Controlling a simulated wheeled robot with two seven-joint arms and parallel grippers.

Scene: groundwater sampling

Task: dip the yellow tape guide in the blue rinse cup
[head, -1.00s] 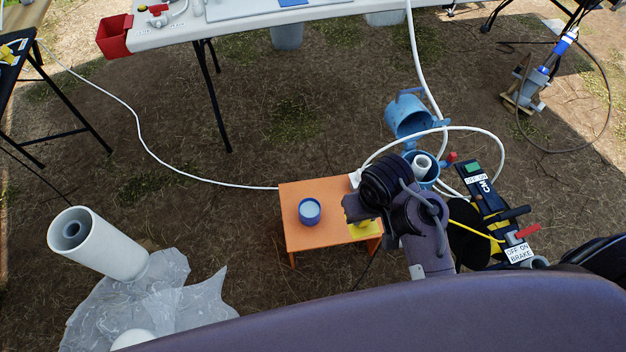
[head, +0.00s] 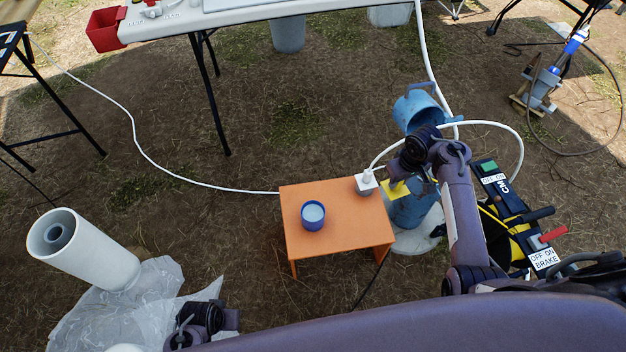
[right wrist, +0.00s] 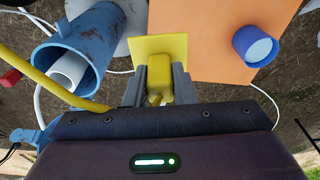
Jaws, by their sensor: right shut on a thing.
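The blue rinse cup (head: 313,215) stands upright on the left part of the orange stool (head: 345,238), with pale liquid inside. It also shows in the right wrist view (right wrist: 255,45). My right gripper (right wrist: 159,88) is shut on the yellow tape guide (right wrist: 158,50), whose flat plate faces away from the fingers. In the head view the guide (head: 396,190) is at the right edge of the stool, to the right of the cup and apart from it. My left arm shows at the bottom left, but its fingers cannot be made out.
A white plug-like block (head: 366,183) stands on the stool's back right corner. A blue pipe (right wrist: 75,50) with a white inner tube and yellow tape is beside the gripper. A reel with a red brake lever (head: 553,235) is at right.

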